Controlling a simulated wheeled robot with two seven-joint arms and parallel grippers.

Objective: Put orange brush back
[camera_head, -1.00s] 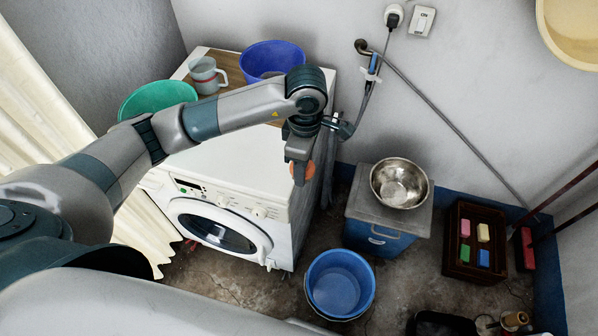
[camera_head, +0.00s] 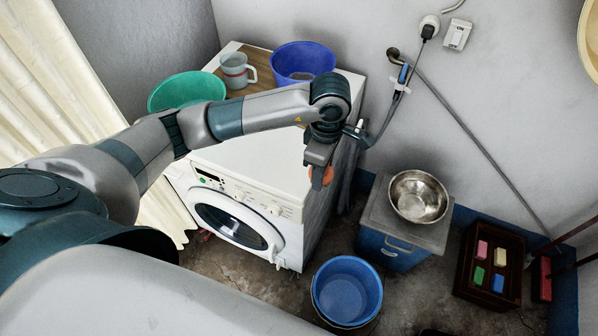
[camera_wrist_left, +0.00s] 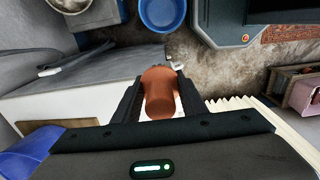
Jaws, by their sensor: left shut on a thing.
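The orange brush (camera_head: 327,176) is held in my left gripper (camera_head: 318,168), beside the right side of the white washing machine (camera_head: 262,170) in the head view. The fingers and arm hide part of it. In the left wrist view the orange brush (camera_wrist_left: 158,92) sits between the two dark fingers of my left gripper (camera_wrist_left: 158,100), which is shut on it. Only its rounded orange part shows there. My right gripper is in neither view.
A blue bucket (camera_head: 347,291) stands on the floor below. A steel bowl (camera_head: 418,197) rests on a blue box (camera_head: 381,245). A dark crate (camera_head: 464,272) holds several coloured blocks. Green (camera_head: 188,91) and blue-purple (camera_head: 303,62) basins and a grey mug (camera_head: 238,71) stand on the machine.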

